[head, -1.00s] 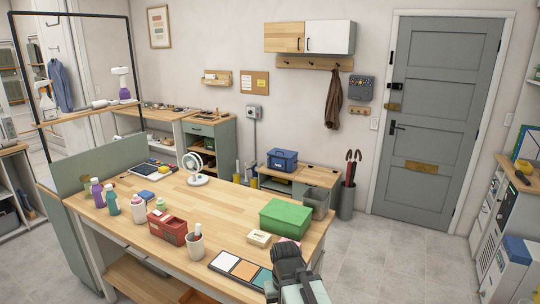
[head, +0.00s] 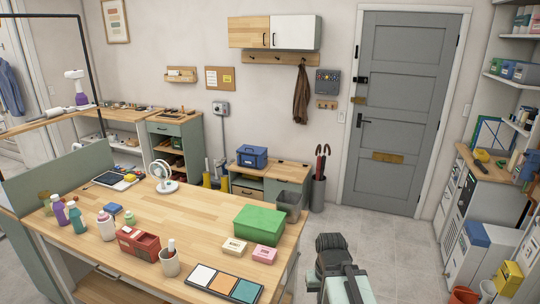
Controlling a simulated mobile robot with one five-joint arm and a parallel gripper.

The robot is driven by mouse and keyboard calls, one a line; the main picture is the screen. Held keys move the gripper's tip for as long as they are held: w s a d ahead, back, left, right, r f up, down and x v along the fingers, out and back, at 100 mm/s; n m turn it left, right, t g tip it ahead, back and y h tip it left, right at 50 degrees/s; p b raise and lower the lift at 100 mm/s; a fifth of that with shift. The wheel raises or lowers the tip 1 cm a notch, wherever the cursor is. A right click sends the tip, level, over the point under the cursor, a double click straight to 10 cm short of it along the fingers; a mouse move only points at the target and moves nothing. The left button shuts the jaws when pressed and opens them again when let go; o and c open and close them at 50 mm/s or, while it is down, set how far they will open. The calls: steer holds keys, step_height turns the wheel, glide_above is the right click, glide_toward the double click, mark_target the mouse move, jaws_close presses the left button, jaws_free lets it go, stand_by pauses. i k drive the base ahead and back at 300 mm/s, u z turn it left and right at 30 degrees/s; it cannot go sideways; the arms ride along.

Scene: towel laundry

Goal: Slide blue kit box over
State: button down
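The blue kit box (head: 252,156) has a dark handle on top. It stands upright on the low wooden-topped cabinet (head: 288,172) against the back wall. My gripper (head: 331,243) is at the bottom, right of the table, well short of the box and apart from it. I see my arm from behind and above, and the fingertips do not show clearly. I cannot tell whether it is open or shut.
The wooden table (head: 205,206) fills the left front, holding a green box (head: 259,226) and a pink box (head: 265,253). Floor is clear before the grey door (head: 402,115). Shelving lines the right.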

mark_target(258, 162)
steer(key=z, duration=0.55)
steer(key=i, duration=5.7)
steer(key=u, duration=3)
steer(key=i, duration=2.5)
steer(key=z, duration=0.05)
